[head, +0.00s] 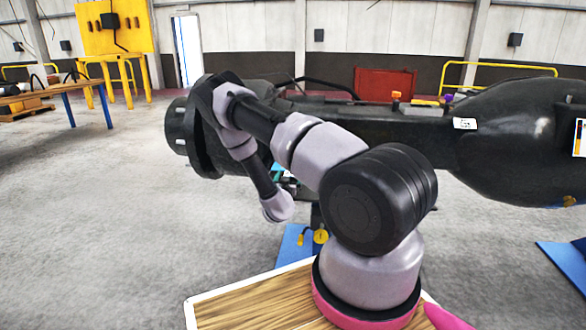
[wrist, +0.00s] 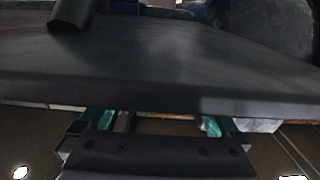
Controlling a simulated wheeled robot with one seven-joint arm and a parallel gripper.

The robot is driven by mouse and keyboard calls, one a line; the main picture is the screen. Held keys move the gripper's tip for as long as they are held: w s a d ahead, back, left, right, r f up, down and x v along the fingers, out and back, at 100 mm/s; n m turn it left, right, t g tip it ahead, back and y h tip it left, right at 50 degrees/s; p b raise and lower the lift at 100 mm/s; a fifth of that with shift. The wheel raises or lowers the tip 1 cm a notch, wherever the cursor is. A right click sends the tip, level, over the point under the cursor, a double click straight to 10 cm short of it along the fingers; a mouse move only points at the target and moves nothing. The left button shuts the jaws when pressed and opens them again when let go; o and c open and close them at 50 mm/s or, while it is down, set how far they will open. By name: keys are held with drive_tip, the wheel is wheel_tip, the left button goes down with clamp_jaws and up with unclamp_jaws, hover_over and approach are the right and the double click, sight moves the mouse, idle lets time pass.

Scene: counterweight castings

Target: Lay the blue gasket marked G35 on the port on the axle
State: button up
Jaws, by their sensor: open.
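The axle (head: 400,128) is a long black casting that runs across the head view, with a round flange at its left end and a thick bulge at the right. I cannot make out a blue gasket marked G35 or the port in either view. My gripper (wrist: 153,122) is open, with teal-padded fingers apart and no object seen between them. A broad dark surface (wrist: 150,75) lies across the wrist view just beyond the fingertips; I cannot tell if they touch it. In the head view my arm hides much of the gripper and part of the axle.
Small orange (head: 396,97) and purple (head: 448,98) items show on or just behind the axle's top. A white label (head: 464,123) is on its side. A dark red box (head: 385,83) and yellow rail (head: 500,67) stand behind.

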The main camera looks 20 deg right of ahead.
drive_tip(key=c, duration=1.4)
drive_tip(key=shift+c, duration=0.2)
